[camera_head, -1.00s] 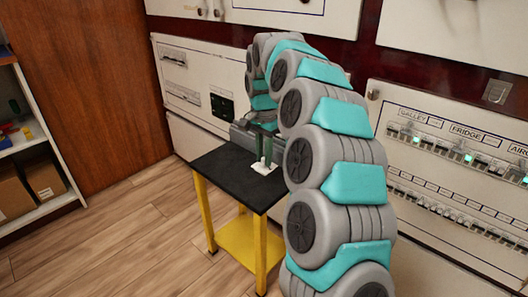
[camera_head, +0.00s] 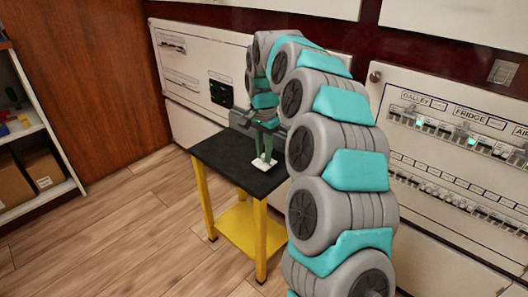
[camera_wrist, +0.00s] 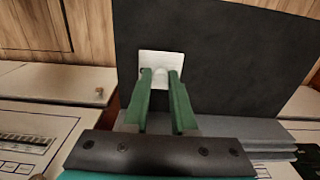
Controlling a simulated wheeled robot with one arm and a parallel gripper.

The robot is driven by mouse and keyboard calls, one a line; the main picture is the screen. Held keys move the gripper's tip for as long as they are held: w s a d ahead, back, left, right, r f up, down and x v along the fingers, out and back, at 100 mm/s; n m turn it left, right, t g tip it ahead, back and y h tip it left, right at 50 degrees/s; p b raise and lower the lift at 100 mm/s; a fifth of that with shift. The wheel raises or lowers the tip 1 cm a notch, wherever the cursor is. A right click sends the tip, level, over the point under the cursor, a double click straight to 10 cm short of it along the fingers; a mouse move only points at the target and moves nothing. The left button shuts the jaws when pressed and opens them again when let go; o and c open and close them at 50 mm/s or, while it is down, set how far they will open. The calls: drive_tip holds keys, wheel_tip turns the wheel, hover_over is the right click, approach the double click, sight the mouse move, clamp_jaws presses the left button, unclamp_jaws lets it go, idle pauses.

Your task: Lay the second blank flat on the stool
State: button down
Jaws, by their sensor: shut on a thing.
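The blank is a small white plate (camera_head: 264,164) at the black top of the stool (camera_head: 222,158), near its right side. The stool has yellow legs and a yellow lower shelf. My gripper (camera_head: 263,158) points down with green fingers, shut on the blank's small raised middle part. In the wrist view the white plate (camera_wrist: 160,57) shows beyond the fingertips (camera_wrist: 160,73), against the dark stool top (camera_wrist: 225,50). The plate looks about level and very close to the top; whether it touches is unclear. I see only one blank.
White breaker panels (camera_head: 440,125) with switches and some green lights stand behind and right of my arm. A shelf with cardboard boxes (camera_head: 42,168) is at the far left. The stool top left of the blank is bare. Open wood floor (camera_head: 130,240) lies left of the stool.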

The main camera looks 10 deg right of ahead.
drive_tip(key=shift+f, duration=0.65)
drive_tip(key=c, duration=0.6)
unclamp_jaws()
drive_tip(key=shift+c, duration=0.2)
drive_tip(key=shift+r, duration=0.15)
wheel_tip(320, 180, up, 6)
drive_tip(key=shift+w+r, duration=0.1)
drive_tip(key=shift+r, duration=0.7)
